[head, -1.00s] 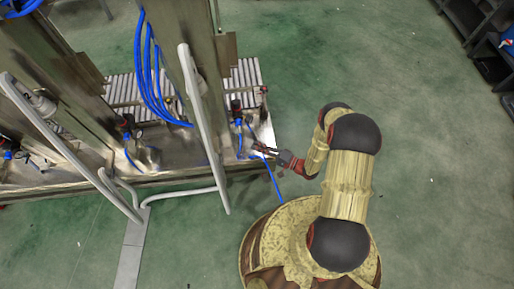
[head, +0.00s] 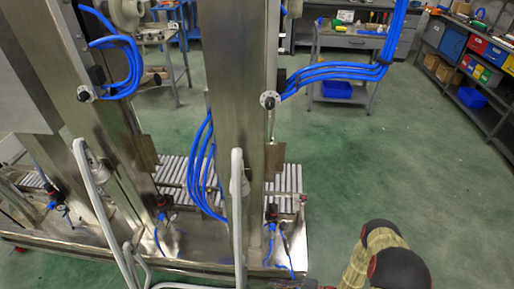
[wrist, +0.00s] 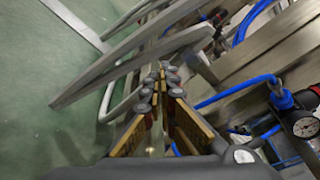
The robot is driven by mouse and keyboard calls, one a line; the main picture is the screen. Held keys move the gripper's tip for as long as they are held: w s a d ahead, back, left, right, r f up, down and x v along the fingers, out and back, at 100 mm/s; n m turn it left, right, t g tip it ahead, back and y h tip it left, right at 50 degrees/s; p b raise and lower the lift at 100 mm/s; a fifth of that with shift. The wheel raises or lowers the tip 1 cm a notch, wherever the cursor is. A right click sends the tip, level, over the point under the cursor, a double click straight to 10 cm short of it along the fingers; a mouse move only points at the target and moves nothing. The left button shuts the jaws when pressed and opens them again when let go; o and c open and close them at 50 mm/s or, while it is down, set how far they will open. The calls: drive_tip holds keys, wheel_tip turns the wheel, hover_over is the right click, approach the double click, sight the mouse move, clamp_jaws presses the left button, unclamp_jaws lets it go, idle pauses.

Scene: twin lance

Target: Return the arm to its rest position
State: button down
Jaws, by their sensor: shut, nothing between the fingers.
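My gripper (wrist: 160,78) shows in the wrist view with its two fingers meeting at the tips and nothing between them. In the head view my arm is at the bottom right, and the gripper end is mostly cut off at the lower edge, close to the machine's front right corner. The steel machine (head: 236,110) fills the left and middle of the head view. In the wrist view, a pressure gauge (wrist: 303,127) and blue hoses (wrist: 240,88) lie to the right of the fingers.
White bent guard rails (head: 238,200) stand in front of the machine; similar rails (wrist: 130,65) show left of the fingers. A roller conveyor (head: 285,180) lies behind the posts. A workbench (head: 345,40) and shelves with bins (head: 470,55) stand at the back. Green floor (head: 400,160) is clear at right.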

drive_tip(key=s+d+r+n+g+h+p, duration=0.1)
drive_tip(key=s+d+r+n+g+h, duration=0.2)
drive_tip(key=r, duration=1)
drive_tip(key=s+d+r+n+g+h+p, duration=0.15)
drive_tip(key=d+r+h, duration=0.35)
drive_tip(key=r, duration=0.8)
drive_tip(key=s+d+r+n+g+h+p, duration=0.1)
drive_tip(key=s+d+r+n+g+h, duration=0.2)
drive_tip(key=r, duration=1)
drive_tip(key=s+r+n+t+h+p, duration=0.1)
drive_tip(key=r+t, duration=0.3)
drive_tip(key=r, duration=0.9)
drive_tip(key=s+r+n+t+h+p, duration=0.2)
drive_tip(key=r+n+t+h, duration=0.1)
drive_tip(key=r, duration=1.1)
drive_tip(key=shift+s+d+r+t+h, duration=0.2)
drive_tip(key=shift+s+d+t+h, duration=0.25)
drive_tip(key=shift+t, duration=0.2)
drive_tip(key=c, duration=2.4)
unclamp_jaws()
drive_tip(key=shift+a+r+p, duration=0.3)
drive_tip(key=shift+r, duration=0.2)
drive_tip(key=shift+o, duration=1)
